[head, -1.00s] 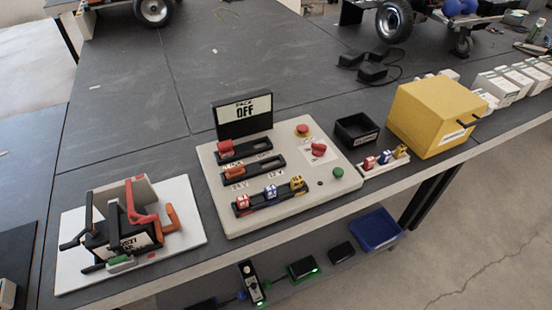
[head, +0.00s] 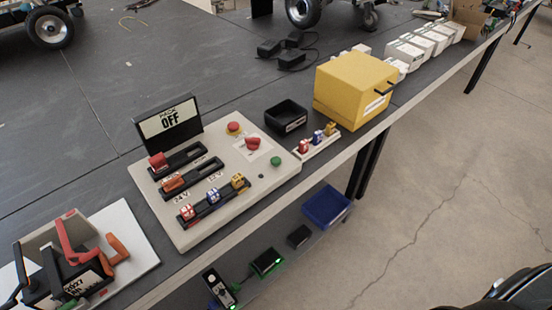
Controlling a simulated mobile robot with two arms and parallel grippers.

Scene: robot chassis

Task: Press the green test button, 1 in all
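The green button (head: 275,160) is a small round cap near the right corner of a light control panel (head: 222,232) on the dark workbench. Nothing touches it or covers it. A display (head: 168,121) at the panel's back left reads "PACK OFF". The panel also carries a red mushroom button (head: 233,127), a red rotary knob (head: 253,143), and dark slots holding red, orange, blue and yellow pieces. Neither of my grippers shows in the head view.
A black tray (head: 286,117), a small rack (head: 318,143) of coloured pieces and a yellow box (head: 354,88) stand right of the panel. A white board (head: 127,241) with a red-handled device lies left. A blue bin (head: 327,207) sits on the lower shelf.

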